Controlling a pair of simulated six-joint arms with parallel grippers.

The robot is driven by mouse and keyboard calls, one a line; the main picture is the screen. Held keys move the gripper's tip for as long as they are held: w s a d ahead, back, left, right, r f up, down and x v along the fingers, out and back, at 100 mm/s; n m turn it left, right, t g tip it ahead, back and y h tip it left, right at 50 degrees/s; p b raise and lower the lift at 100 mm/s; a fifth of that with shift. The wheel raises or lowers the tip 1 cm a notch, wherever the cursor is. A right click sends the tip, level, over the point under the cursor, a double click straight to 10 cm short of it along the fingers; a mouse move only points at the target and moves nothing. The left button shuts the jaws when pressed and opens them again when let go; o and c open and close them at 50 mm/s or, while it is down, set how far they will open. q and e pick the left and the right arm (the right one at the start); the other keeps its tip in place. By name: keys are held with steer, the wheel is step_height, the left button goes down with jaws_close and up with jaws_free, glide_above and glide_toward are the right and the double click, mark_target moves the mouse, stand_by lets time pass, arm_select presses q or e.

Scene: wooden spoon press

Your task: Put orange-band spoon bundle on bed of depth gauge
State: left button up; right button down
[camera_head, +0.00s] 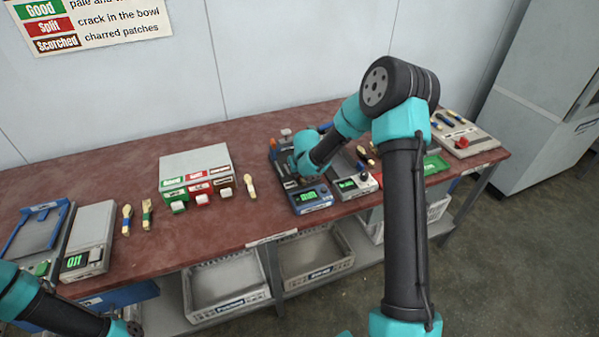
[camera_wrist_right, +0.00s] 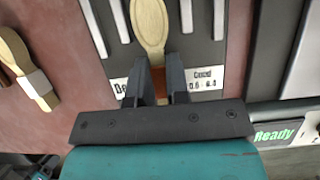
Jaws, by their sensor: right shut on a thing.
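My right gripper (camera_wrist_right: 157,80) is shut on the orange-band spoon bundle (camera_wrist_right: 150,24); a bit of its orange band shows between the fingers. The pale wooden bowl end points away from my wrist. The bundle is over the dark bed of the depth gauge (camera_wrist_right: 210,55), which has pale bars and a label partly reading "Good". I cannot tell whether the bundle touches the bed. In the head view the gauge's blue display unit (camera_head: 311,198) shows green digits, and my right wrist hides most of the bed. Of my left arm only links show at lower left.
Another pale-banded spoon bundle (camera_wrist_right: 28,70) lies left of the gauge in the wrist view. A grey unit with a green display (camera_head: 352,186) stands right of the gauge. A sorting box with coloured labels (camera_head: 195,163) stands mid-table. A scale (camera_head: 90,240) is at the left.

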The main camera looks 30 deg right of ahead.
steer(key=shift+f, duration=0.1)
steer(key=c, duration=1.6)
jaws_free()
steer(key=shift+f, duration=0.1)
steer(key=o, duration=0.5)
steer(key=v, duration=1.2)
steer(key=shift+a, duration=0.1)
